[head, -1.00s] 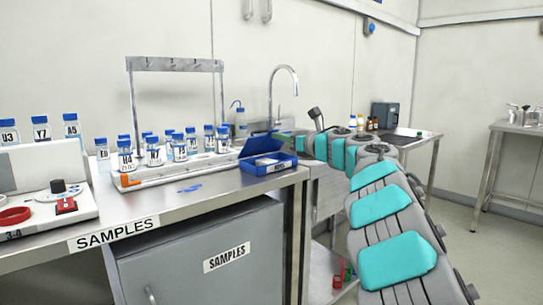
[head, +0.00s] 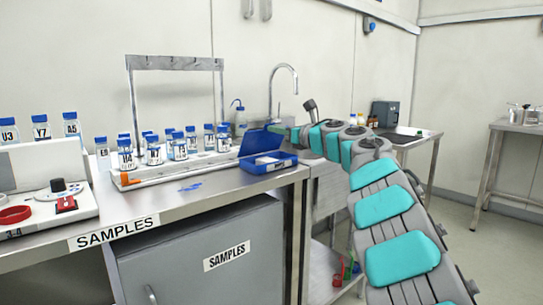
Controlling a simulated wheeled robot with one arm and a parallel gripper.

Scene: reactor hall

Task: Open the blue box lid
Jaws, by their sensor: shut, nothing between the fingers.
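The blue box (head: 268,168) stands at the right end of the steel bench, with something pale lying inside it. Its blue lid (head: 259,144) is raised and stands tilted up from the left side of the box. My arm reaches in from the right, and my gripper (head: 283,130) is at the upper right edge of the lid. It is small in the picture and its fingers are hard to make out. It looks shut and holds nothing. I cannot tell whether it touches the lid.
A white rack (head: 175,172) with several blue-capped sample bottles stands left of the box. Small blue pieces (head: 190,187) lie on the bench in front. A tap (head: 283,80) rises behind. A white device (head: 45,195) occupies the left.

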